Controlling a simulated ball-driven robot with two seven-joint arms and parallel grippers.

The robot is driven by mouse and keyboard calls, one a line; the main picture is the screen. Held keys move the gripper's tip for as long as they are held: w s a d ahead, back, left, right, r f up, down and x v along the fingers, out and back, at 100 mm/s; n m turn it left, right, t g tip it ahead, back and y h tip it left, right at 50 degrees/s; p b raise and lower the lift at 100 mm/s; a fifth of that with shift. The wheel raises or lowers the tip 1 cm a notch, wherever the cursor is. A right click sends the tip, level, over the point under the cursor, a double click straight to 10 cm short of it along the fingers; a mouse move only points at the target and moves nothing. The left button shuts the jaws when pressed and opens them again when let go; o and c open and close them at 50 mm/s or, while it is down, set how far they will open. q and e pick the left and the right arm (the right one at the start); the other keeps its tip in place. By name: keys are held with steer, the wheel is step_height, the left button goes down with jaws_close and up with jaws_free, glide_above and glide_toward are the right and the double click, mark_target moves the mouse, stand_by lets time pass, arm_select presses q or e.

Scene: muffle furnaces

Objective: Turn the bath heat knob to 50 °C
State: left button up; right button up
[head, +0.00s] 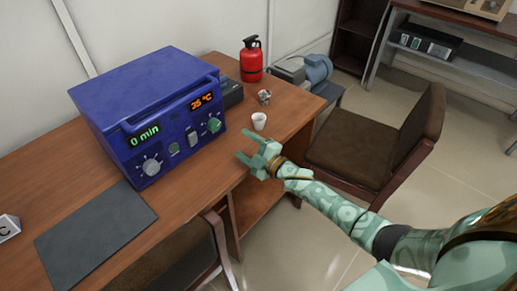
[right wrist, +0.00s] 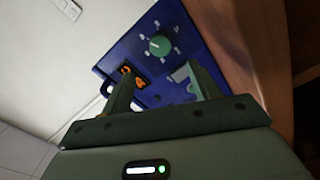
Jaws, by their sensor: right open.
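The blue bath unit (head: 150,100) stands on the wooden desk. Its orange display (head: 202,101) reads 35 °C and its green display (head: 145,135) reads 0 min. The green heat knob (head: 214,125) sits below the orange display; it also shows in the right wrist view (right wrist: 159,44), beyond the fingers. A grey-white knob (head: 151,166) sits below the green display. My right gripper (head: 247,146) is open and empty, to the right of the panel and apart from the heat knob. In the right wrist view its fingers (right wrist: 160,88) partly cover the panel. My left gripper is out of view.
A white cup (head: 259,121) stands near the right gripper at the desk's right side. A red extinguisher-like canister (head: 251,60) stands behind. A dark mat (head: 95,235) lies in front of the unit. A brown chair (head: 385,140) stands right of the desk.

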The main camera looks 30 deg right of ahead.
steer(key=v, duration=0.4)
steer(key=shift+s+d+p, duration=0.1)
steer(key=shift+s+p, duration=0.25)
steer(key=shift+p, duration=0.05)
steer(key=s+d+f+m+g+h, duration=0.1)
steer(key=s+f+m+g+h, duration=0.25)
steer(key=s+f, duration=0.9)
steer(key=s+d+f+m+g+h, duration=0.15)
steer(key=s+f+m+g, duration=0.35)
steer(key=s+f, duration=0.8)
steer(key=s+a+f+m+g, duration=0.1)
steer(key=s+f, duration=0.3)
steer(key=s, duration=0.6)
steer(key=s+a+f+m+g, duration=0.1)
steer(key=s+f+g, duration=0.3)
steer(key=s, duration=0.6)
steer(key=s+a+f+m+g+h, duration=0.1)
steer(key=s+f+m+g, duration=0.1)
steer(key=s, duration=0.8)
step_height(320, 180, down, 3)
steer(key=shift+s+a+r+m+g, duration=0.15)
steer(key=shift+s+a+m+g, duration=0.15)
steer(key=shift+g, duration=0.45)
